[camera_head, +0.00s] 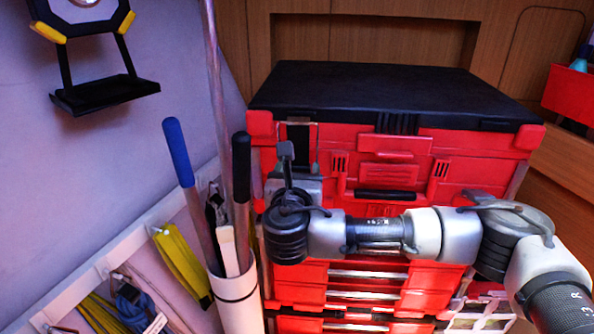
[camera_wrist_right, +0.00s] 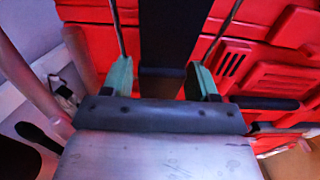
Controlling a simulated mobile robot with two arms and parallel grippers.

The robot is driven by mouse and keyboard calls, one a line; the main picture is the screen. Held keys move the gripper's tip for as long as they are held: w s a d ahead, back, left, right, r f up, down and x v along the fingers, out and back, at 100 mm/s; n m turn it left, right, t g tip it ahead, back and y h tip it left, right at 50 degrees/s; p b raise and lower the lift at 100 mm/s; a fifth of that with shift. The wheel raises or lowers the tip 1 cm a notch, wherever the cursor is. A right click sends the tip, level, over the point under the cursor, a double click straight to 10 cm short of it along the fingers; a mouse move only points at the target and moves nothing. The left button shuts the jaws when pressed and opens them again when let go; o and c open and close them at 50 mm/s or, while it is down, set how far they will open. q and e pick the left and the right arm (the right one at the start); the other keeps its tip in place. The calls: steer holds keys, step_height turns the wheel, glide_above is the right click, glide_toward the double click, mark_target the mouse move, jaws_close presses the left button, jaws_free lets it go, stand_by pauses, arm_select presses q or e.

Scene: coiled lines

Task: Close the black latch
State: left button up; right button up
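The red toolbox (camera_head: 340,135) with a flat black lid (camera_head: 380,88) stands on top of red drawers. The black latch (camera_head: 299,135) is a dark upright strip at the left of its front face. In the right wrist view the black latch (camera_wrist_right: 175,30) runs down between my fingers, with a short dark bar near its lower end. My right gripper (camera_head: 287,150) is in front of the latch; in the wrist view the gripper (camera_wrist_right: 161,75) is open, with one finger to each side of the strip. I cannot tell whether it touches. My left gripper is out of view.
A white bin (camera_head: 238,302) holding blue- and black-handled tools stands close left of my right wrist. A black handle (camera_head: 385,194) sits low on the toolbox front. A wall shelf (camera_head: 105,93) hangs at upper left. A red bin (camera_head: 568,92) is at far right.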

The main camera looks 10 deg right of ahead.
steer(key=c, duration=0.9)
steer(key=shift+w+d+r+g+y, duration=0.15)
steer(key=shift+w+r+g, duration=0.1)
steer(key=shift+g, duration=0.45)
steer(key=shift+w+a+r+g+y, duration=0.15)
steer(key=shift+w+g, duration=0.1)
steer(key=shift+g, duration=0.45)
steer(key=shift+c, duration=0.2)
steer(key=shift+d, duration=0.1)
steer(key=o, duration=1.3)
steer(key=shift+f, duration=0.1)
